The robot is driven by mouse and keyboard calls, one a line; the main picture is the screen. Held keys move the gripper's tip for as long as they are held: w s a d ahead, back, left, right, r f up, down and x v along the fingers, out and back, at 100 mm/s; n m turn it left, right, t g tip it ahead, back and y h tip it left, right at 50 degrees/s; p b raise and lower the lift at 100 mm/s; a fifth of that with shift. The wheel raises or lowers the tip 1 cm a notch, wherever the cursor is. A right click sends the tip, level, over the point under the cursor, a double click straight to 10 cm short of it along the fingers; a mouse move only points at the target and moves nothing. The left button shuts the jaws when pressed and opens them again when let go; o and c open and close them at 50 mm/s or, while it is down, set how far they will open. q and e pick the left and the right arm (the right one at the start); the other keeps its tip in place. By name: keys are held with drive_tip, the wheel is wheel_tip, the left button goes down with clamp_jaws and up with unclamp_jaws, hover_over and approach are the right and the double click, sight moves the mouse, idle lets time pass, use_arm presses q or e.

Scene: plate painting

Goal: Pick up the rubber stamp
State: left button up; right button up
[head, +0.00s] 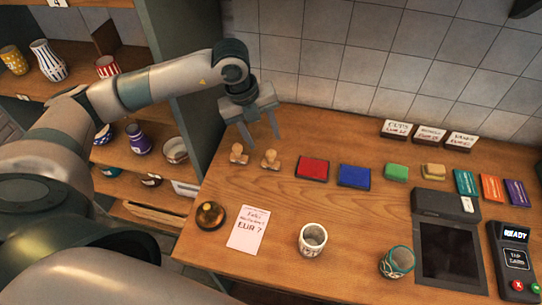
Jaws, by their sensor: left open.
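Two small wooden rubber stamps stand on the table (310,205) near its back left. The left stamp (238,155) and the right stamp (271,160) each have a rounded knob handle and a wider base. My left gripper (263,139) points down with its two fingers spread. It looks empty, and its fingertips appear just above or behind the stamps. I cannot tell the exact gap. My right gripper is out of view.
Right of the stamps lie a red pad (312,169), a blue pad (354,176) and a green block (396,173). A brass bell (210,215), paper note (248,229) and cup (312,240) stand in front. A tiled wall (320,60) closes the back.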

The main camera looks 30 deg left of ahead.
sight(270, 152)
use_arm(q)
drive_tip(key=p+x, duration=0.1)
drive_tip(key=x, duration=0.2)
drive_tip(key=shift+w+f, duration=0.1)
drive_tip(key=shift+f, duration=0.2)
drive_tip(key=shift+d+f, duration=0.1)
drive_tip(key=shift+f, duration=0.3)
drive_tip(key=shift+p, duration=0.3)
drive_tip(key=shift+p+x, duration=1)
drive_tip(key=shift+p, duration=0.25)
drive_tip(key=shift+p+x, duration=0.55)
drive_tip(key=shift+x, duration=0.4)
drive_tip(key=shift+w+f, duration=0.15)
drive_tip(key=shift+f, duration=0.45)
